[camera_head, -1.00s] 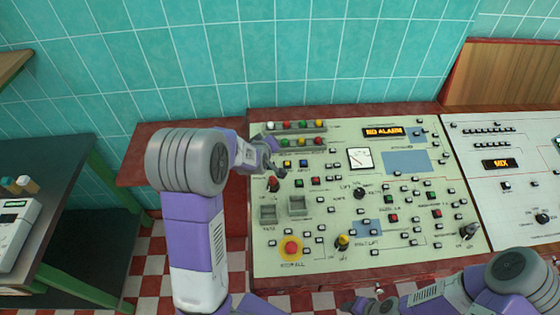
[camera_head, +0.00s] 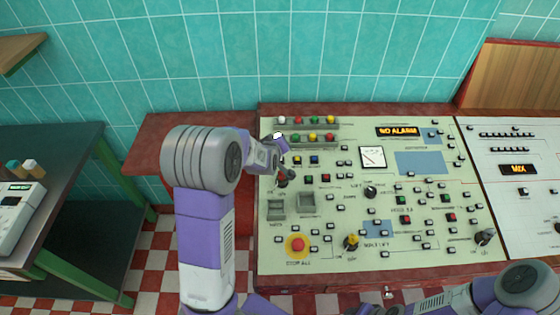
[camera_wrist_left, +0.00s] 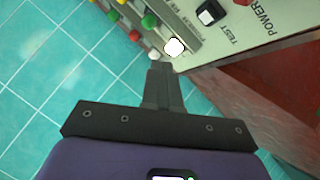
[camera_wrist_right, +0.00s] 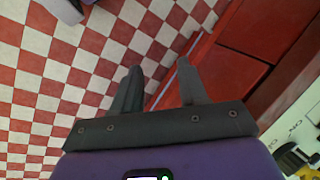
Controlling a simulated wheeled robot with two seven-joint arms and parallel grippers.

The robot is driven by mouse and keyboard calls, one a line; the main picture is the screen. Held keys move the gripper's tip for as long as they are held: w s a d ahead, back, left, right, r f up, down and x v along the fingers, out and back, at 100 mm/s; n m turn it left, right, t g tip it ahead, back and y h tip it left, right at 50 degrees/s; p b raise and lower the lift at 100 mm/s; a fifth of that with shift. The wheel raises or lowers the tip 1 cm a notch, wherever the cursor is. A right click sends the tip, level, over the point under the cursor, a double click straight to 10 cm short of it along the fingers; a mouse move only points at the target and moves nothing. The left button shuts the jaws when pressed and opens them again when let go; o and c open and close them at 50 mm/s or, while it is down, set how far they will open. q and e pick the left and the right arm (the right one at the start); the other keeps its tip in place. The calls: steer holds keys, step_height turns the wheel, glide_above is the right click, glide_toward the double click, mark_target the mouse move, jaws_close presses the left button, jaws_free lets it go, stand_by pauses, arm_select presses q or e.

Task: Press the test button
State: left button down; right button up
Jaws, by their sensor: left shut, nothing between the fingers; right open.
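The test button (camera_wrist_left: 208,13), a white cap in a black frame beside the word TEST, shows in the left wrist view. In the head view I cannot single it out near my left gripper. My left gripper (camera_wrist_left: 162,68) is shut and empty; its fingertips appear below and left of the button in its own view, and I see no contact. In the head view the left gripper (camera_head: 284,177) is over the panel's upper left part. My right gripper (camera_wrist_right: 157,85) is open and empty above the floor by the red console front.
The control panel (camera_head: 350,212) carries lamp rows, a gauge (camera_head: 372,157), a NO ALARM display (camera_head: 397,131) and a red stop button (camera_head: 297,246). A lamp (camera_wrist_left: 175,46) glows white near the left fingertips. A dark table (camera_head: 70,160) stands at left.

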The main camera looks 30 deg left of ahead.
arm_select(q)
steer(key=f+b, duration=0.1)
steer(key=f, duration=0.1)
steer(key=f+b, duration=0.2)
steer(key=w+f+b, duration=0.1)
steer(key=f, duration=0.1)
steer(key=shift+a+f+b, duration=0.1)
steer(key=shift+a+b, duration=0.2)
steer(key=shift+w+a+f+b, duration=0.1)
steer(key=shift+w+f+b, duration=0.05)
steer(key=shift+f+b, duration=0.25)
steer(key=shift+f, duration=0.1)
stand_by(1.3)
steer(key=shift+f+b, duration=0.35)
steer(key=shift+b, duration=0.2)
steer(key=shift+w+f+b, duration=0.1)
steer(key=shift+f+b, duration=0.2)
steer(key=shift+b, duration=0.15)
stand_by(0.6)
steer(key=shift+r+p, duration=0.55)
steer(key=shift+r, duration=0.2)
